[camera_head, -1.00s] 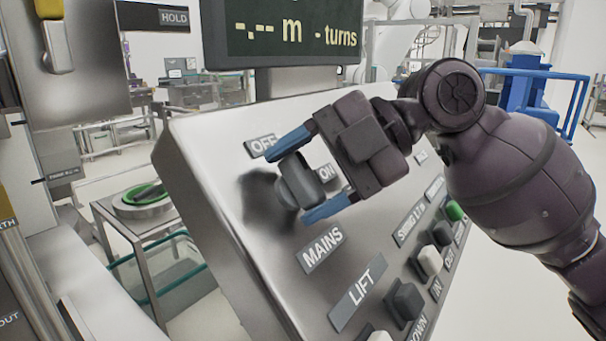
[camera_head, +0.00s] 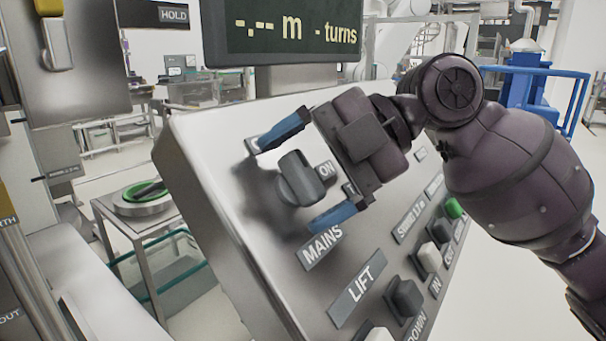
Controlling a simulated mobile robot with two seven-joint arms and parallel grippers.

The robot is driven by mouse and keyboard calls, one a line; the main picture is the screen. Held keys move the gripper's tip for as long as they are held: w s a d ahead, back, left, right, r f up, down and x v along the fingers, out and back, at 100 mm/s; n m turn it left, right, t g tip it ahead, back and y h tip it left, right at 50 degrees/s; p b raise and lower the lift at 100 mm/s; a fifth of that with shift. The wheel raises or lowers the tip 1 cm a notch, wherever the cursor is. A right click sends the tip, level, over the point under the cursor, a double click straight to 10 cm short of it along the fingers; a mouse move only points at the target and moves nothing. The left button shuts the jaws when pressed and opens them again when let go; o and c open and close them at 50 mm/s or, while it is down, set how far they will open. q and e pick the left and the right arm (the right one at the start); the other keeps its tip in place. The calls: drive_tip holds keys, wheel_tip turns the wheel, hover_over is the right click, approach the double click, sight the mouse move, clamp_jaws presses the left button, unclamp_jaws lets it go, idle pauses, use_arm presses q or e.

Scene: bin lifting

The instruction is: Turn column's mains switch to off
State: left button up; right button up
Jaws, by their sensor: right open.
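The mains switch (camera_head: 299,180) is a grey rotary knob on the sloping metal panel (camera_head: 215,160), above the MAINS label (camera_head: 321,246). An ON label (camera_head: 326,170) shows at its right; the OFF label is mostly hidden behind my upper finger. My right gripper (camera_head: 308,175) is open, with one blue-tipped finger above the knob and one below it. Both fingers stand apart from the knob, with visible gaps. I cannot tell for sure which label the knob points to. My left gripper is not in view.
A LIFT label (camera_head: 358,289) and several push buttons, one green (camera_head: 454,209), sit lower right on the panel. A dark display (camera_head: 285,28) stands above the panel. A small table (camera_head: 137,225) stands at left.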

use_arm(q)
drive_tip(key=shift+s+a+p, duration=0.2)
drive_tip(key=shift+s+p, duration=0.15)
drive_tip(key=shift+p, duration=0.4)
use_arm(e)
drive_tip(key=v, duration=1)
drive_tip(key=shift+d+r, duration=0.2)
drive_tip(key=shift+d, duration=0.1)
drive_tip(key=shift+w, duration=0.1)
